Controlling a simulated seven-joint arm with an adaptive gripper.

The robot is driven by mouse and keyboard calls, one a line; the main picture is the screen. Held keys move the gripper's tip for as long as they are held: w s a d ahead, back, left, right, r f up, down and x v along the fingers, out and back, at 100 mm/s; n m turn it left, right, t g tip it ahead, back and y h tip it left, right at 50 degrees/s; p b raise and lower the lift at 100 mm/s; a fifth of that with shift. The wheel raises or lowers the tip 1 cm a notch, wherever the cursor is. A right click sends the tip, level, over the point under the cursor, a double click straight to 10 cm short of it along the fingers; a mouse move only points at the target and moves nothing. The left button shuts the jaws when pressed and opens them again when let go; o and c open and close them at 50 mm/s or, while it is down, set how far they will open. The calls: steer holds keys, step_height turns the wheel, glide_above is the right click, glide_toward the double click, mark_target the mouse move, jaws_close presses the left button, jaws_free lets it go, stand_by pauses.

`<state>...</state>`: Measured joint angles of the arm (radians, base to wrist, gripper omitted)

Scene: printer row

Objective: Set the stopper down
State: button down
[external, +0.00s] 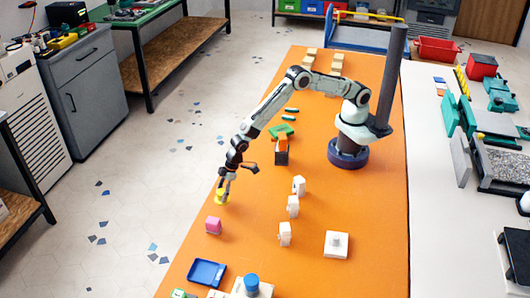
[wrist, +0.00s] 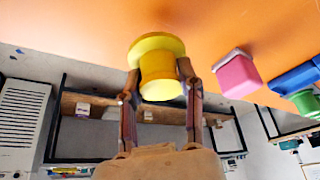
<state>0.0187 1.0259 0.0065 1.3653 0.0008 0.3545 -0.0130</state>
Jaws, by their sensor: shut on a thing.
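The yellow stopper (external: 221,196), a short cylinder with a wider round flange, is at the left edge area of the orange table. My gripper (external: 226,180) points down at it from above. In the wrist view the stopper (wrist: 158,78) sits between the two fingers of my gripper (wrist: 160,88), which are shut on its cylinder. Its flange faces the orange surface. I cannot tell whether the flange touches the table or is slightly above it.
A pink block (external: 213,225) stands close by, and a blue tray (external: 207,272) lies farther toward the front. Several white pieces (external: 292,206) stand to the right. The orange table (external: 250,215) is bare between them. Its left edge is near the stopper.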

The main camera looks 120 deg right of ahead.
steer(key=shift+f, duration=1.1)
steer(key=shift+f, duration=0.1)
steer(key=c, duration=0.7)
jaws_free()
steer(key=v, duration=1.3)
steer(key=s+a+r+g, duration=0.1)
steer(key=s+r, duration=0.4)
steer(key=s, duration=0.3)
steer(key=s+r+g, duration=0.1)
steer(key=s+r, duration=0.4)
steer(key=s, duration=0.2)
steer(key=s+g, duration=0.1)
steer(key=s, duration=0.6)
steer(key=s+a+r+g, duration=0.1)
steer(key=s, duration=0.6)
steer(key=s+n, duration=0.1)
steer(key=s, duration=0.6)
steer(key=shift+s+a+r+g+y, duration=0.15)
steer(key=shift+s+r+g+y, duration=0.25)
